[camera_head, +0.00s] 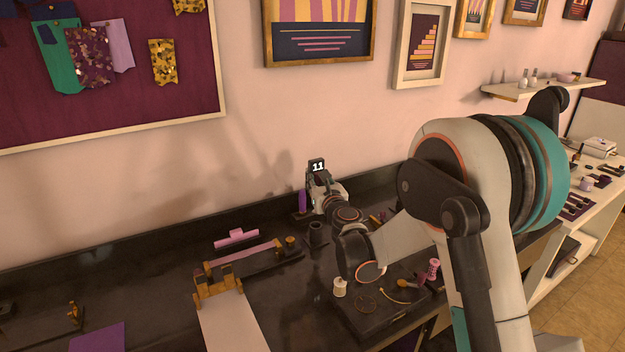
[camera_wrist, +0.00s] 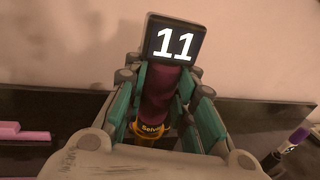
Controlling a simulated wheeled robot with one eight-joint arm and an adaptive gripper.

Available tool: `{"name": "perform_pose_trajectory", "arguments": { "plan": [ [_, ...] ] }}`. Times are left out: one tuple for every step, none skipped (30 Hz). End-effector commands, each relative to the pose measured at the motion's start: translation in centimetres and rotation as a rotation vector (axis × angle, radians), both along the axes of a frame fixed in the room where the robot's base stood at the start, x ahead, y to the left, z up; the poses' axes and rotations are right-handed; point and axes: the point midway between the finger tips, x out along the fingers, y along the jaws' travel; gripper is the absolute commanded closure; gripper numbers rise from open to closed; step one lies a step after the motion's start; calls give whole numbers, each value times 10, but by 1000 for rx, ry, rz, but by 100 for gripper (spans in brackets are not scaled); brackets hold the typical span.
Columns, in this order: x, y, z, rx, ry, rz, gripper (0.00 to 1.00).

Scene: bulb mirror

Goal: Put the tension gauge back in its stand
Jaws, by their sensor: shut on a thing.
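The tension gauge (camera_wrist: 160,90) has a purple body, a yellow collar and a dark display reading 11. In the wrist view its body is between my gripper's fingers (camera_wrist: 165,110), with the display above them. In the head view the display (camera_head: 317,166) shows above my gripper (camera_head: 320,186), near the back wall. My gripper is shut on the gauge. A small dark cup-like holder (camera_head: 316,234) stands on the bench in front and slightly left of my gripper; I cannot tell if it is the stand.
A purple upright piece (camera_head: 302,200) shows beside my gripper. A pink bar (camera_head: 236,238) and a wood-ended fixture (camera_head: 219,284) lie left. A dark tray (camera_head: 372,317) with spools and small tools is in front. The bench's left part has free room.

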Motion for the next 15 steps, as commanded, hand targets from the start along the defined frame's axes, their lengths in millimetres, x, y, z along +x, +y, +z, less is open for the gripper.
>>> {"name": "perform_pose_trajectory", "arguments": {
  "plan": [
    [0,0,0,0,0,0,100],
    [0,0,0,0,0,0,100],
    [0,0,0,0,0,0,100],
    [0,0,0,0,0,0,100],
    [0,0,-1,0,0,0,100],
    [0,0,-1,0,0,0,100],
    [0,0,-2,0,0,0,100],
    [0,0,-3,0,0,0,100],
    [0,0,-5,0,0,0,100],
    [0,0,-7,0,0,0,100],
    [0,0,-9,0,0,0,100],
    [0,0,-12,0,0,0,100],
    [0,0,-15,0,0,0,100],
    [0,0,-17,0,0,0,100],
    [0,0,-21,0,0,0,100]
  ]
}}
